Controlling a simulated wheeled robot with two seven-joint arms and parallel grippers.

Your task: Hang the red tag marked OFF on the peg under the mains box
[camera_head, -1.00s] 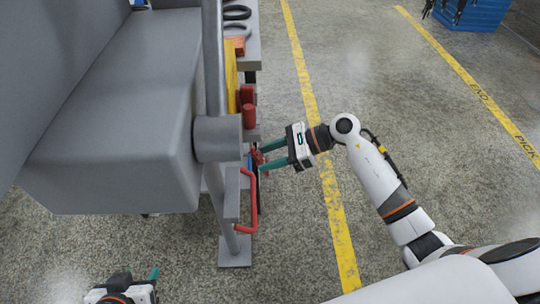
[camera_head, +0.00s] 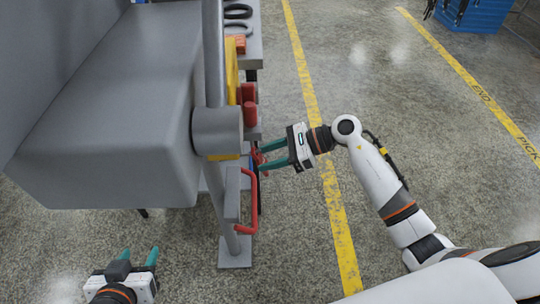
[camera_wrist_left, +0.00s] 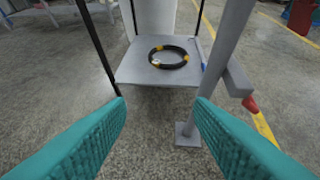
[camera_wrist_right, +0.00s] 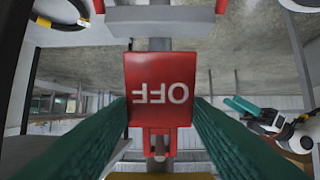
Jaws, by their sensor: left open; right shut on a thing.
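The red tag (camera_wrist_right: 160,88) marked OFF fills the middle of the right wrist view, its lettering upside down there. My right gripper (camera_wrist_right: 160,108) is shut on it, one teal finger on each side. In the head view the right gripper (camera_head: 262,160) points left beside the grey post, with a little red at its fingertips. My left gripper (camera_head: 138,258) is open and empty at the lower left; the left wrist view (camera_wrist_left: 160,104) shows nothing between its fingers. I cannot tell the peg or the mains box for certain.
A grey post (camera_head: 215,180) with a red handle (camera_head: 250,205) stands left of my right gripper. A large grey box (camera_head: 110,130) fills the left. Red blocks (camera_head: 249,105) sit by a yellow panel (camera_head: 232,75). A black hose ring (camera_wrist_left: 168,57) lies on a grey shelf (camera_wrist_left: 135,68).

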